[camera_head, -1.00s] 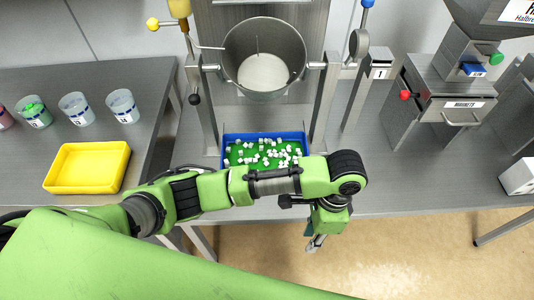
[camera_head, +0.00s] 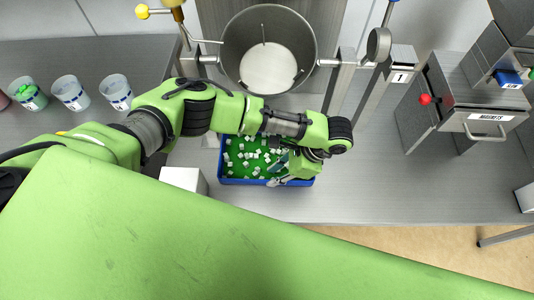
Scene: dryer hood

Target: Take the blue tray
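The blue tray (camera_head: 240,182) sits on the grey table below the steel drum. It has a green inside with many small white pieces scattered in it. My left arm reaches over it from the left and hides its upper right part. My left gripper (camera_head: 277,181) points down at the tray's front side, right of its middle. It overlaps the front rim in the picture; I cannot tell if it touches or how far its fingers are apart. My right gripper is not in view.
The steel drum (camera_head: 268,60) hangs between posts behind the tray. Several cups, one a white cup (camera_head: 117,91), stand on the left table. A grey drawer unit (camera_head: 485,124) with a red knob stands at the right. The table right of the tray is clear.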

